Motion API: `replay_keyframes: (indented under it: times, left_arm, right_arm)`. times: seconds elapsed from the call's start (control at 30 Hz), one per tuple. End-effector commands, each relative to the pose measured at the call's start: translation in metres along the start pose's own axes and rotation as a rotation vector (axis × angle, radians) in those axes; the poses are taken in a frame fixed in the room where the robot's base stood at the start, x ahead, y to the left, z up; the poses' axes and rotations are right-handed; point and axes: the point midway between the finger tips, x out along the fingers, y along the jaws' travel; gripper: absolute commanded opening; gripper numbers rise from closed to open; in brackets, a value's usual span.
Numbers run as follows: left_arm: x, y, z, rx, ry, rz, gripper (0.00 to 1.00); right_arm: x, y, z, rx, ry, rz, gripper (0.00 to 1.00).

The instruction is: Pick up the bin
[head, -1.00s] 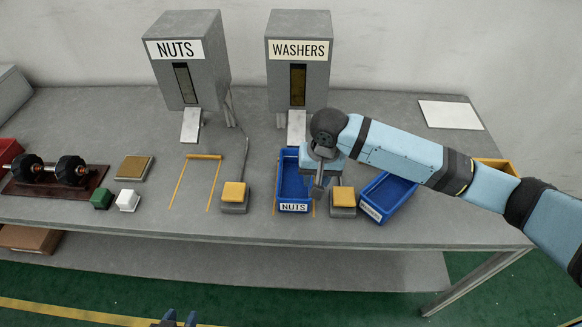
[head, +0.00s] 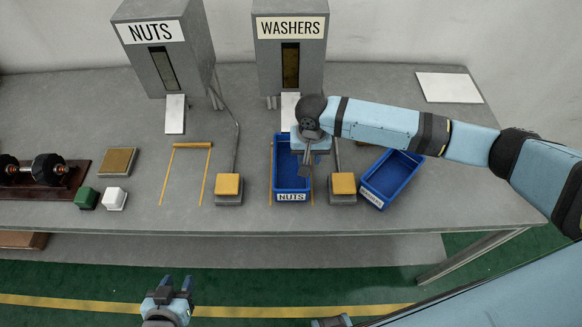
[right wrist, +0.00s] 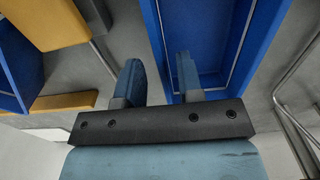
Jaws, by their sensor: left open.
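A blue bin labelled NUTS (head: 285,178) sits on the bench in front of the WASHERS dispenser. A second blue bin (head: 388,180) stands angled to its right; its label is too small to read. My right gripper (head: 306,190) points down at the right side wall of the NUTS bin. In the right wrist view, its two fingers (right wrist: 159,82) are apart, with a blue bin wall (right wrist: 157,45) appearing to run between them; whether they touch it I cannot tell. My left gripper (head: 176,286) is open and empty, low in front of the bench.
The NUTS dispenser (head: 166,55) and WASHERS dispenser (head: 290,48) stand at the back. Yellow-topped pads (head: 229,186) (head: 343,186) flank the NUTS bin. An empty yellow-marked spot (head: 187,175) lies below the NUTS chute. A white plate (head: 448,87) lies at back right.

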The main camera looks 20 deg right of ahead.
Motion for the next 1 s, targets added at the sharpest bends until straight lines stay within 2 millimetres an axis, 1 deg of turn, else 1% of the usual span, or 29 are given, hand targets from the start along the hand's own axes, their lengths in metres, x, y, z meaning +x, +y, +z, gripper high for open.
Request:
replay_keyframes:
  times: [0.13,0.3,0.4,0.6,0.63,0.67,0.7,0.77,0.8,1.0]
  left_arm:
    - [-0.003,-0.002,-0.007,0.001,0.003,-0.005,0.43]
    - [-0.006,-0.004,-0.009,0.000,0.005,-0.009,0.43]
    - [-0.006,-0.004,-0.009,0.000,0.005,-0.009,0.43]
    - [-0.006,-0.003,-0.007,-0.001,0.003,-0.008,0.43]
    - [-0.006,-0.003,-0.007,-0.001,0.002,-0.008,0.43]
    - [-0.006,-0.003,-0.007,-0.001,0.002,-0.008,0.43]
    - [-0.006,-0.003,-0.007,-0.002,0.001,-0.008,0.43]
    - [-0.007,-0.002,-0.007,-0.002,0.001,-0.007,0.43]
    - [-0.007,-0.002,-0.007,-0.002,0.000,-0.007,0.43]
    - [-0.006,-0.002,-0.006,-0.002,0.000,-0.006,0.43]
  right_arm:
    - [0.018,-0.002,0.002,-0.001,-0.002,0.002,0.34]
    - [0.042,-0.003,0.002,0.000,0.000,0.002,0.34]
    - [0.049,-0.003,0.002,-0.001,0.001,0.000,0.34]
    - [0.050,-0.003,0.002,-0.001,0.001,0.000,0.34]
    - [0.050,-0.003,0.002,-0.001,0.001,0.000,0.32]
    - [0.050,-0.003,0.002,-0.001,0.001,0.000,0.25]
    - [0.049,-0.003,0.002,-0.001,0.001,0.000,0.16]
    - [0.049,-0.003,0.002,-0.001,0.001,0.000,0.02]
    - [0.049,-0.003,0.002,-0.001,0.001,0.000,0.00]
    - [0.049,-0.003,0.002,-0.001,0.001,-0.001,0.00]
